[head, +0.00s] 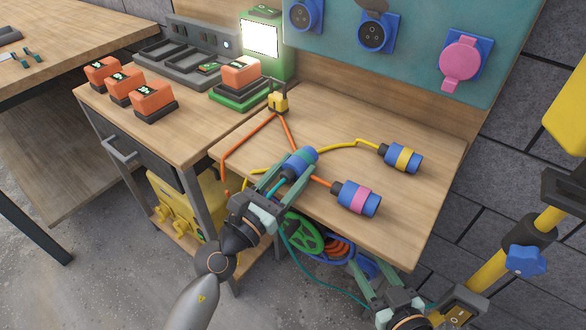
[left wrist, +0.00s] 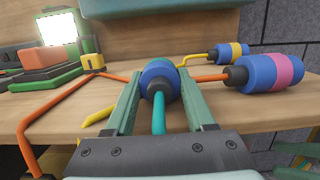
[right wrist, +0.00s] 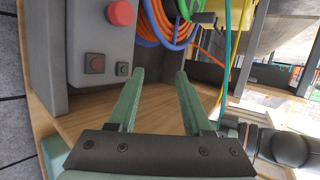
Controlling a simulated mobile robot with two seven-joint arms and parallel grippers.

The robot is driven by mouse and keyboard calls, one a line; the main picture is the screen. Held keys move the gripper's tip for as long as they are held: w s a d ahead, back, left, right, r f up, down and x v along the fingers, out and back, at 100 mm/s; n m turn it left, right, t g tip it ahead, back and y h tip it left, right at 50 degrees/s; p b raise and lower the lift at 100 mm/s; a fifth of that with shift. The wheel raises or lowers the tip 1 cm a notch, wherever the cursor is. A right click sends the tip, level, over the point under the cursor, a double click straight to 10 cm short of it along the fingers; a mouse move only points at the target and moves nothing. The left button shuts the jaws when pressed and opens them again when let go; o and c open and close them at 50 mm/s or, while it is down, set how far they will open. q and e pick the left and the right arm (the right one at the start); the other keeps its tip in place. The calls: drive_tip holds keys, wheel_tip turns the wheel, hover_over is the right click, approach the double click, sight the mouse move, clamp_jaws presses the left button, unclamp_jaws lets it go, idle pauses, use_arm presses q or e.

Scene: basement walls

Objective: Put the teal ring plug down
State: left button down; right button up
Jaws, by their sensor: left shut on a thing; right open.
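The teal ring plug (head: 302,161) is blue with a teal band, and a teal cable trails back from it. My left gripper (head: 288,167) is shut on it over the front part of the wooden workbench (head: 335,118). In the left wrist view the plug (left wrist: 160,78) sits between the two fingers, its cable end toward me. I cannot tell whether the plug touches the bench top. My right gripper (head: 378,278) is open and empty, low beyond the bench's front edge; its spread fingers also show in the right wrist view (right wrist: 167,78).
A pink ring plug (head: 357,198) and a yellow ring plug (head: 402,158) lie on the bench to the right, with orange and yellow cables. Blue sockets (head: 375,32) are on the teal panel behind. Orange battery packs (head: 130,88) stand at left.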

use_arm(q)
drive_tip(key=shift+c, duration=1.2)
unclamp_jaws()
drive_tip(key=shift+r, duration=0.15)
